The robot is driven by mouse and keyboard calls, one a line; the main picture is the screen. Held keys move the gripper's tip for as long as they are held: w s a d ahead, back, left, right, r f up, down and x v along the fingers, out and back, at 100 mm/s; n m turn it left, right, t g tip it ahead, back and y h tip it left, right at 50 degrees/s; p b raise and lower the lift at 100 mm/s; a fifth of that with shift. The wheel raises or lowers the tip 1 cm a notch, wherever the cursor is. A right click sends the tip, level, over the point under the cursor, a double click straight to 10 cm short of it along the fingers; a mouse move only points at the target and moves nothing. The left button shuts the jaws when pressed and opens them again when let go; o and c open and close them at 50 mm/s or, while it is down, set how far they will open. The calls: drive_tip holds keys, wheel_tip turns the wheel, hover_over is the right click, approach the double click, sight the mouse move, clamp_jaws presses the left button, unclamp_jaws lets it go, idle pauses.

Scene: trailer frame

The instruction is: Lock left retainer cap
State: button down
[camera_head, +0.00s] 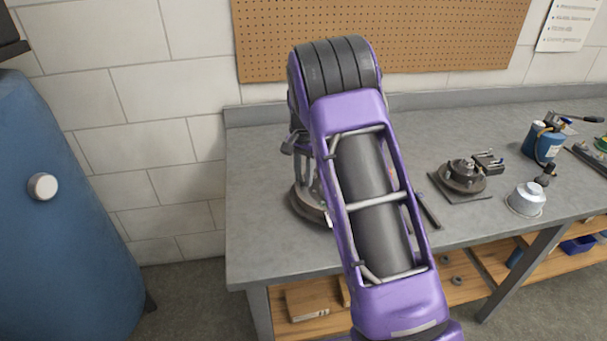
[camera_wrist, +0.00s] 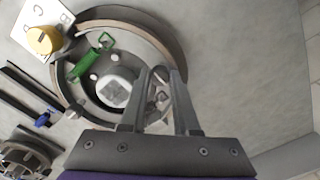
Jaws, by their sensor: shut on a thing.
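In the wrist view, a round metal fixture (camera_wrist: 172,36) lies on the bench with a curved outer ring. Inside it are a white hub (camera_wrist: 114,92) and a green handle-like part (camera_wrist: 88,62). My gripper (camera_wrist: 163,74) reaches the ring's right side, its fingertips close together on a small grey metal part. The fingers hide most of that part, and I cannot tell whether it is the left retainer cap or its lock position.
In the wrist view, a yellow round piece (camera_wrist: 42,40) sits by a lettered card, with dark bars (camera_wrist: 30,92) below. In the head view, a small vise-like fixture (camera_head: 465,175), white pot (camera_head: 526,200) and blue canister (camera_head: 545,142) stand right. Bench left of the fixture is clear.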

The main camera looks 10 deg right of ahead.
sight(303, 179)
idle(0.4)
drive_tip(key=c, duration=0.6)
unclamp_jaws()
drive_tip(key=shift+c, duration=0.2)
wheel_tip(303, 179, up, 18)
drive_tip(key=shift+f, duration=0.25)
